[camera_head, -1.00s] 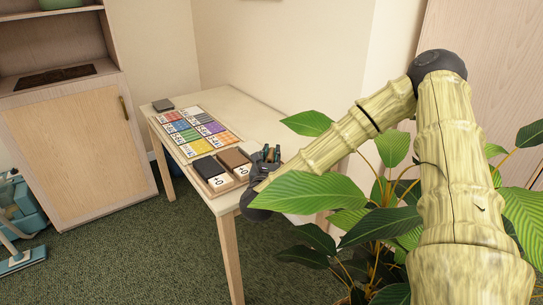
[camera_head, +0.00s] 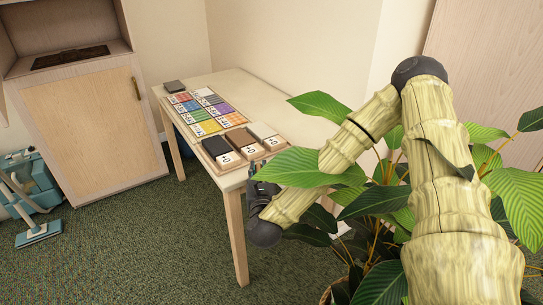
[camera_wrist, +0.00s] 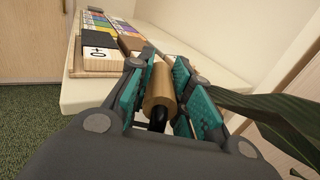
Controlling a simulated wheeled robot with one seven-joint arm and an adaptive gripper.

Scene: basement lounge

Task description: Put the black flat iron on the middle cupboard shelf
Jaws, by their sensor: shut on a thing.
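My gripper (camera_head: 262,188) is just off the near right edge of the table, partly behind a leaf and my arm in the head view. In the wrist view its teal-padded fingers (camera_wrist: 156,92) are closed around a round tan wooden handle with a black part below it. This looks like the flat iron (camera_wrist: 160,90); its body is mostly hidden by the gripper. The wooden cupboard (camera_head: 88,125) stands at the left, with a door below and an open shelf (camera_head: 40,62) above. The upper shelves are cut off by the picture's edge.
The table (camera_head: 240,88) holds coloured cards, a dark block (camera_head: 174,86) and labelled tiles (camera_head: 220,149). A leafy plant (camera_head: 320,110) crowds my arm. A dark brown flat thing (camera_head: 70,57) lies on the cupboard shelf. A teal cleaner (camera_head: 30,185) stands left; carpet between is clear.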

